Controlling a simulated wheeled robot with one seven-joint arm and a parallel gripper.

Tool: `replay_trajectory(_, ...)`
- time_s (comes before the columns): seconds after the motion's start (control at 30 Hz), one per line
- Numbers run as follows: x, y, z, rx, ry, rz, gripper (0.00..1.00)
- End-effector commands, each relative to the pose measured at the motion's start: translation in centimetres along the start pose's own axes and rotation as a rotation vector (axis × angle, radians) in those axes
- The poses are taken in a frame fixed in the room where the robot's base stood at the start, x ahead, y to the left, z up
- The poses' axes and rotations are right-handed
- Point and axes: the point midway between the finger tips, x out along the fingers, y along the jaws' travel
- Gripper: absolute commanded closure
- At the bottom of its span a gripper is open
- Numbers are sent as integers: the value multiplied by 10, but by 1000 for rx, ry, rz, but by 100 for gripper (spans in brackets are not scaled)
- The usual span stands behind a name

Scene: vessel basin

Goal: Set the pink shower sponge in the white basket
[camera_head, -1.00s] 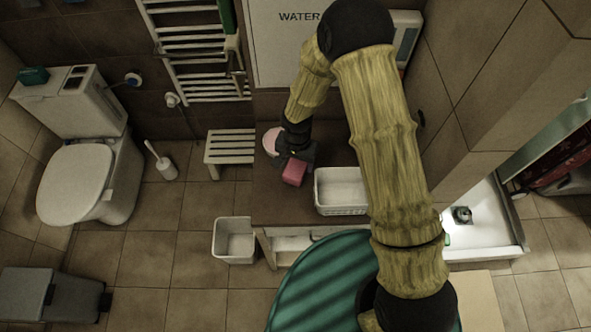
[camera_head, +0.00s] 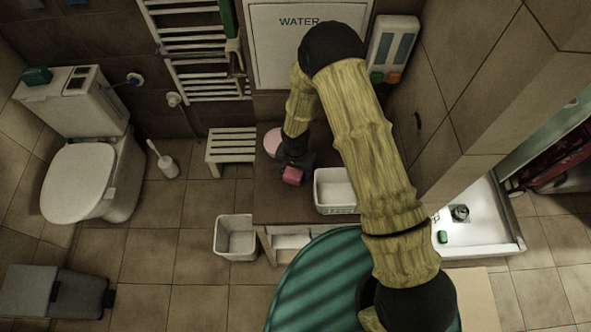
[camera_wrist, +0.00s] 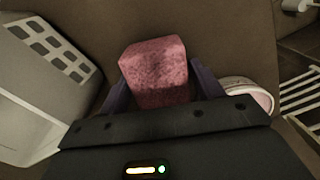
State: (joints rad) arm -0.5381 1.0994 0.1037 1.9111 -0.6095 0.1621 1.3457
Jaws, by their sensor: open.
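The pink shower sponge (camera_head: 292,176) is a block on the brown counter, left of the white basket (camera_head: 335,205). In the wrist view the sponge (camera_wrist: 156,72) lies between the two fingers of my gripper (camera_wrist: 160,85). My gripper (camera_head: 296,164) is open around it, one finger on each side; I cannot tell whether either finger touches it. The white basket (camera_wrist: 40,95) shows at the left of the wrist view, with slots in its wall. Part of the basket is hidden behind my arm in the head view.
A round pinkish-white dish (camera_head: 272,142) is on the counter (camera_head: 268,205) behind my gripper; it also shows in the wrist view (camera_wrist: 250,92). A white bin (camera_head: 235,238) stands on the floor by the counter. A slatted stool (camera_head: 231,148) is to the left.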

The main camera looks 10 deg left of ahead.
Motion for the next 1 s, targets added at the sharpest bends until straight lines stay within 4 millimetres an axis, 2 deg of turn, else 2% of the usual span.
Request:
replay_trajectory(0.2, 0, 0, 0, 0, 0, 0, 35)
replay_trajectory(0.37, 0, 0, 0, 0, 0, 0, 66)
replay_trajectory(0.47, 0, 0, 0, 0, 0, 0, 71)
replay_trajectory(0.77, -4, 0, -1, 0, 1, -1, 71)
replay_trajectory(1.0, -29, -1, -1, 1, 3, -4, 71)
